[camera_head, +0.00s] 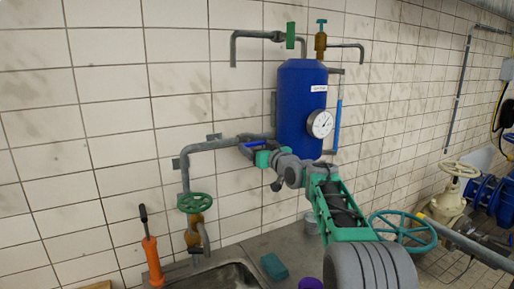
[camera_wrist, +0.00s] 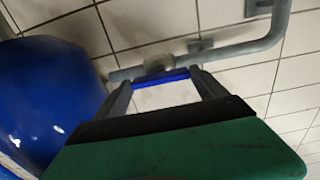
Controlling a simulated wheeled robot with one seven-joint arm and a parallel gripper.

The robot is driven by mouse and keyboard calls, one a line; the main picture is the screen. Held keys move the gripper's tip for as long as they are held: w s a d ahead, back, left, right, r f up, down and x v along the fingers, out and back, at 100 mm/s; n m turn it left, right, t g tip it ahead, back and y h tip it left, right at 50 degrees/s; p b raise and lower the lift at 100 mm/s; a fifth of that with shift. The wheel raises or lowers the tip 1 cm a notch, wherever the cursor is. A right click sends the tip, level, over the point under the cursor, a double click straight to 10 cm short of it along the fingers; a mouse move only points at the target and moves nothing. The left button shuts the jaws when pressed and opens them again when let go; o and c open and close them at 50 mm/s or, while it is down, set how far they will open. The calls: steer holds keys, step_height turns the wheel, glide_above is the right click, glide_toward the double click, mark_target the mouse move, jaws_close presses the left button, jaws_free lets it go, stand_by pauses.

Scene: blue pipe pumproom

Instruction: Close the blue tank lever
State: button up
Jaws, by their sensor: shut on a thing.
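The blue tank (camera_head: 300,105) stands upright against the tiled wall, with a round white gauge (camera_head: 320,124) on its front. It also fills the left of the wrist view (camera_wrist: 50,85). The blue lever (camera_wrist: 162,79) is on the grey pipe left of the tank, near a round pipe fitting. My gripper (camera_wrist: 165,84) is shut on this lever, with one finger towards each end of its visible blue bar. In the head view, my gripper (camera_head: 251,143) is at the pipe just left of the tank's lower part, and the lever is largely hidden there.
A green handwheel (camera_head: 196,203) is on the pipe at the lower left. An orange-handled tool (camera_head: 152,260) stands beside the sink (camera_head: 225,277). A green sponge (camera_head: 274,266) lies on the counter. A green lever (camera_head: 290,35) is above the tank, and a blue vertical bar (camera_head: 337,126) is right of it.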

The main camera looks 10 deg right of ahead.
steer(key=shift+c, duration=0.7)
steer(key=shift+m, duration=0.3)
steer(key=m+b, duration=0.1)
steer(key=m, duration=0.6)
steer(key=shift+m, duration=0.4)
steer(key=m, duration=0.4)
steer(key=shift+r+m+p, duration=0.15)
steer(key=shift+m+p, duration=0.15)
steer(key=shift+p, duration=0.1)
steer(key=m+p, duration=0.1)
steer(key=m, duration=0.3)
steer(key=shift+m, duration=0.3)
